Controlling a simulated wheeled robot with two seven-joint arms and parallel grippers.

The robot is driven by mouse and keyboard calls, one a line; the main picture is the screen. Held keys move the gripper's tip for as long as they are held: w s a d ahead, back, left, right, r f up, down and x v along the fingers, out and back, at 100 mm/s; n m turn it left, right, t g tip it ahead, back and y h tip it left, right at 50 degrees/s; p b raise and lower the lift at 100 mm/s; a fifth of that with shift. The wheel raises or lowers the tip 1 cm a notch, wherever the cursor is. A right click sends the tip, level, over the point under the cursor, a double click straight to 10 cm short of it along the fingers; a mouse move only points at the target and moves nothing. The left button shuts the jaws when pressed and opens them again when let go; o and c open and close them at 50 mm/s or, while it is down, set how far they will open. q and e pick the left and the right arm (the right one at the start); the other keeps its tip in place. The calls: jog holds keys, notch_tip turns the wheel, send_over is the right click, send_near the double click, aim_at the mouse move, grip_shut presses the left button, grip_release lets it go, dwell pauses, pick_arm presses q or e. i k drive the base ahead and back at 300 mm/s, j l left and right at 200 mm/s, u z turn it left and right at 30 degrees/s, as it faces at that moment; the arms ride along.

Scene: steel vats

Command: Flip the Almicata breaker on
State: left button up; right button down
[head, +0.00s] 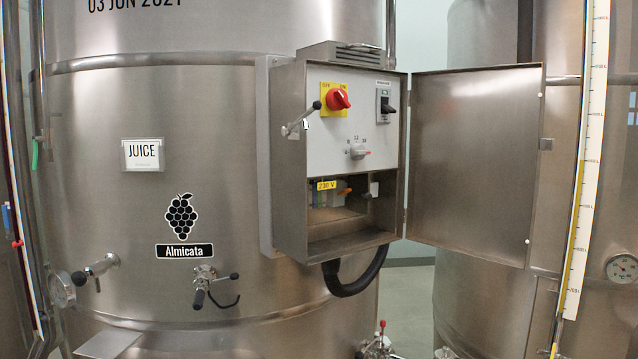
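The open steel control box (291,190) is mounted on the right side of the vat (110,210) labelled Almicata. On its light panel (325,140), at the upper right, is a small breaker (385,101) with a black toggle and a small label above it. I cannot tell whether its toggle is in the on or off position. A red rotary switch (338,99) on a yellow plate is at the upper left of the panel, and a grey selector knob (359,152) is below. Neither of my grippers is in view.
The box door (475,165) stands open to the right. A lever handle (299,119) sticks out at the box's left. A black hose (355,286) hangs underneath. Valves (205,287) project from the vat. A second vat (470,285) stands at right.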

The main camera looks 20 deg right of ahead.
aim_at(388, 109)
jog(key=z, duration=1.25)
